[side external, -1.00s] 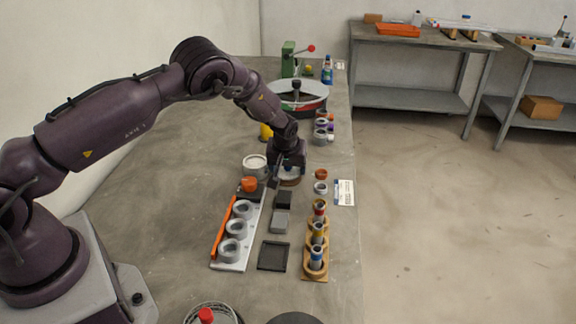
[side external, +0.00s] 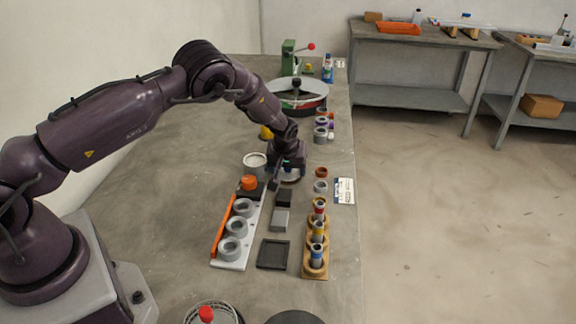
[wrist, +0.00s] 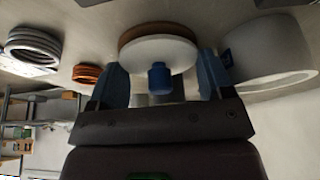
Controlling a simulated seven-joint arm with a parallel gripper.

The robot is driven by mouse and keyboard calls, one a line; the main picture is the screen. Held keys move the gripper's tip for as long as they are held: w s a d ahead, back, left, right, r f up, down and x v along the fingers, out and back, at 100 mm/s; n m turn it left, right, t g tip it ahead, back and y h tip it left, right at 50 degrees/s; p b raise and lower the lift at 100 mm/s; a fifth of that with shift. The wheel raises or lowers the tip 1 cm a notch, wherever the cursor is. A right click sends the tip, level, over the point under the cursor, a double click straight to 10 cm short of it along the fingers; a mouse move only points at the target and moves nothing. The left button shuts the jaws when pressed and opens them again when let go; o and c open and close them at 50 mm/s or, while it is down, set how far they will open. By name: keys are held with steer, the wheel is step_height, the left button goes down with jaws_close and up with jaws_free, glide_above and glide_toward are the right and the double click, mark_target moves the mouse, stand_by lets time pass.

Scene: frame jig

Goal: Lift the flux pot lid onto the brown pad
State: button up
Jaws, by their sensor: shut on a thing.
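The flux pot lid (wrist: 145,53) is a pale disc with a blue knob (wrist: 160,78). In the side view my gripper (side external: 290,172) is low over the pad's place, and I cannot tell whether lid and pad touch. The pale flux pot (side external: 255,162) stands just left of the gripper; it also shows in the wrist view (wrist: 268,55).
A white jig with grey rings (side external: 233,250) and an orange rod (side external: 222,225) lies in front. Dark and grey blocks (side external: 280,220), a black tray (side external: 273,254) and a wooden rack (side external: 315,262) stand beside it. An orange ring (side external: 320,172) and a grey ring (side external: 320,186) lie right of the gripper.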

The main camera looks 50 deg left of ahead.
steer(key=o, duration=0.9)
steer(key=shift+s+a, duration=0.1)
steer(key=shift+a, duration=0.05)
steer(key=shift+a+r, duration=0.1)
steer(key=shift+r, duration=0.7)
steer(key=shift+d+r, duration=0.15)
steer(key=shift+r, duration=1.6)
steer(key=shift+d+r, duration=0.1)
steer(key=shift+r, duration=1.65)
